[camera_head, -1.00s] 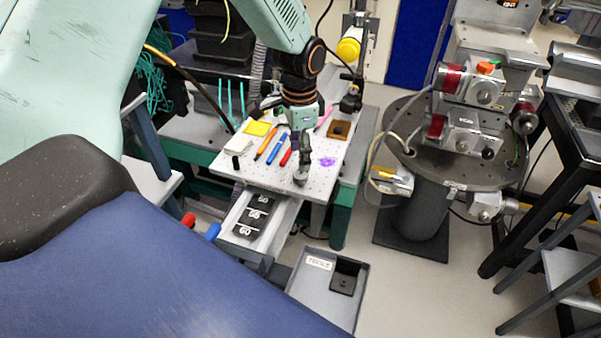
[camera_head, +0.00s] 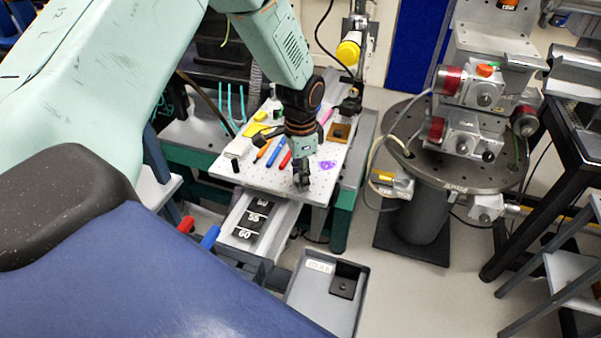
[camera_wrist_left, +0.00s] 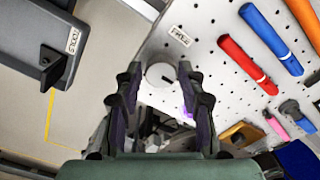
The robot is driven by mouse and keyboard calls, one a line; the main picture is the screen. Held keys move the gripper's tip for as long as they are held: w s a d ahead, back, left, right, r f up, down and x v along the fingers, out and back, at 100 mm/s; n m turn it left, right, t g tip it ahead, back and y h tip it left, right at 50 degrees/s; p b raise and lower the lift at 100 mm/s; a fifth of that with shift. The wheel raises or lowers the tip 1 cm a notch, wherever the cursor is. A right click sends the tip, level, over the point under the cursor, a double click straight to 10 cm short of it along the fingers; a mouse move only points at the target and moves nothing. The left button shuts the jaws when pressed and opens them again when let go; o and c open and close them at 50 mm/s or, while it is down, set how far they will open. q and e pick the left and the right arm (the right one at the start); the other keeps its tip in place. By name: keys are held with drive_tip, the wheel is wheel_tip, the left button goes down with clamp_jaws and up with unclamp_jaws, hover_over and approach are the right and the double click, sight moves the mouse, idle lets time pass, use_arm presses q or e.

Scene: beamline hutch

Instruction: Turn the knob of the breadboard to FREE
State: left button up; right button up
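The knob (camera_wrist_left: 160,75) is a pale round disc with a slot in the wrist view, on the edge part of the white perforated breadboard (camera_wrist_left: 205,85). A small label (camera_wrist_left: 180,37), which seems to read FREE, lies beside it on the board. My left gripper (camera_wrist_left: 159,78) is open, with one dark finger on each side of the knob; I cannot tell whether they touch it. In the head view my left gripper (camera_head: 301,184) points down at the front corner of the breadboard (camera_head: 322,188) and hides most of the knob. My right gripper is not in view.
A grey TOOLS tray (camera_head: 318,300) is in front. A round instrument table (camera_head: 455,185) stands right.

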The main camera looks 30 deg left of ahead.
use_arm(q)
drive_tip(key=c, duration=0.7)
drive_tip(key=n+p, duration=0.2)
drive_tip(key=shift+r+n+p, duration=0.1)
drive_tip(key=shift+n+p, duration=0.2)
drive_tip(key=shift+p, duration=0.05)
drive_tip(key=n+p, duration=0.2)
drive_tip(key=n, duration=0.1)
drive_tip(key=shift+n+p, duration=0.3)
drive_tip(key=shift+p, duration=0.05)
clamp_jaws()
drive_tip(key=n+p, duration=0.4)
drive_tip(key=n, duration=0.2)
drive_tip(key=n+p, duration=0.2)
drive_tip(key=n, duration=0.3)
drive_tip(key=shift+n+p, duration=0.3)
unclamp_jaws()
